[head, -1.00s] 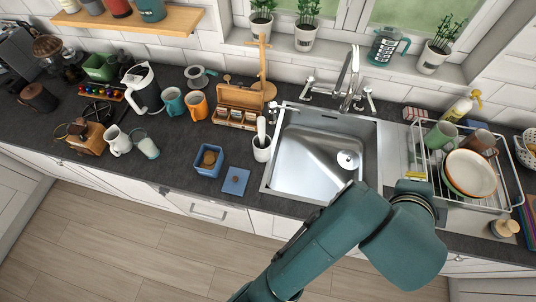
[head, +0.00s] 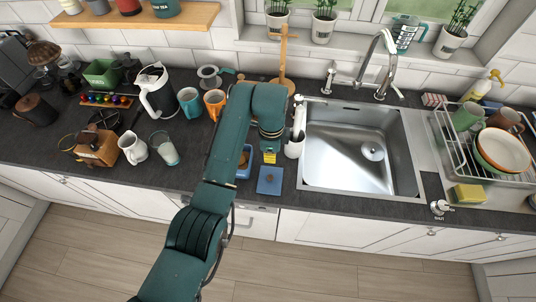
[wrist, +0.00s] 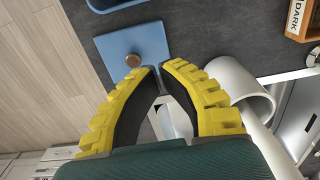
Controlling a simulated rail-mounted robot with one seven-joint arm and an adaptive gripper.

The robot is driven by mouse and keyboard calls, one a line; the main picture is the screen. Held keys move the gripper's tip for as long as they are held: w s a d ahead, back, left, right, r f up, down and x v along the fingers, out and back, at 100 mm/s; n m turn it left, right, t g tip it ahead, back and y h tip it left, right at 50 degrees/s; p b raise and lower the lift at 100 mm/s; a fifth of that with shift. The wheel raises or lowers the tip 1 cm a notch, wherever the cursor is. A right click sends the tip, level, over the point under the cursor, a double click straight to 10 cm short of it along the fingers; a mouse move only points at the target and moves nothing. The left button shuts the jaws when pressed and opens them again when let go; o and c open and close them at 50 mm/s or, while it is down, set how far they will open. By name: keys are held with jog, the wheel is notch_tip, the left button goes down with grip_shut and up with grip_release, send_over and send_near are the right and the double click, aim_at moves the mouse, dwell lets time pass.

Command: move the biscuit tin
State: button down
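The blue biscuit tin (head: 245,163) stands near the worktop's front edge, its lid off, partly hidden behind my arm. Something brown shows inside it. Its flat blue lid (head: 269,182) with a wooden knob lies on the worktop just right of it. In the wrist view the lid (wrist: 110,45) is beyond my fingertips, and an edge of the tin (wrist: 103,4) shows at the top. My gripper (head: 269,157), with yellow fingers, is above the worktop by the lid's back edge. In the wrist view its fingertips (wrist: 158,68) are apart with nothing between them.
A white crock (head: 293,149) stands close right of my gripper, by the sink (head: 358,150). A wooden tea box (wrist: 303,18) shows in the wrist view. A white jug (head: 132,148) and a glass (head: 164,150) stand left. Worktop between glass and tin is partly clear.

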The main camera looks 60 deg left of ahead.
aim_at(258, 169)
notch_tip(258, 169, down, 6)
jog(key=shift+s, duration=0.1)
jog(key=s+a+p, duration=0.1)
jog(key=s+p, duration=0.1)
jog(key=shift+s+a+f, duration=0.35)
jog(key=shift+s+f, duration=0.05)
jog(key=shift+s+a+f, duration=0.15)
jog(key=shift+s, duration=0.15)
